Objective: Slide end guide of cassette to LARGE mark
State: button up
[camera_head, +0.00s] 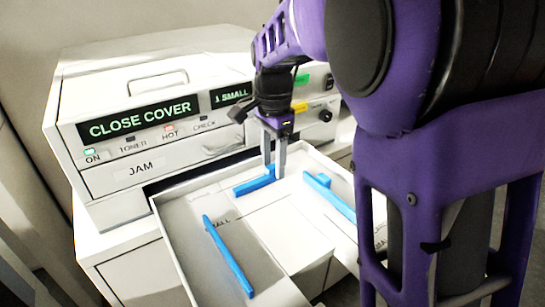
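The cassette (172,237) is an open white tray sticking out from the front of the machine. A blue guide (252,185) near its back end appears to be the end guide. Two other blue guides lie in the tray, one on the left (228,255) and one on the right (335,201). A faint mark that seems to read LARGE (200,197) is left of the back guide, and a SMALL mark (219,222) is nearer. My gripper (274,172) points down at the right end of the back guide. Its fingers are apart, with blue between or behind the tips; I cannot tell whether they grip it.
The white machine (150,100) stands behind the cassette, with a CLOSE COVER display (140,121), a 1 SMALL display (231,95), and a lit HOT lamp. The cassette's raised walls surround the guides. My purple arm covers the right side of the view. The tray floor between the guides is clear.

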notch_tip(320, 180, up, 17)
jog(key=p, duration=0.2)
jog(key=shift+r+p, duration=0.2)
jog(key=shift+p, duration=0.2)
jog(key=shift+c, duration=0.2)
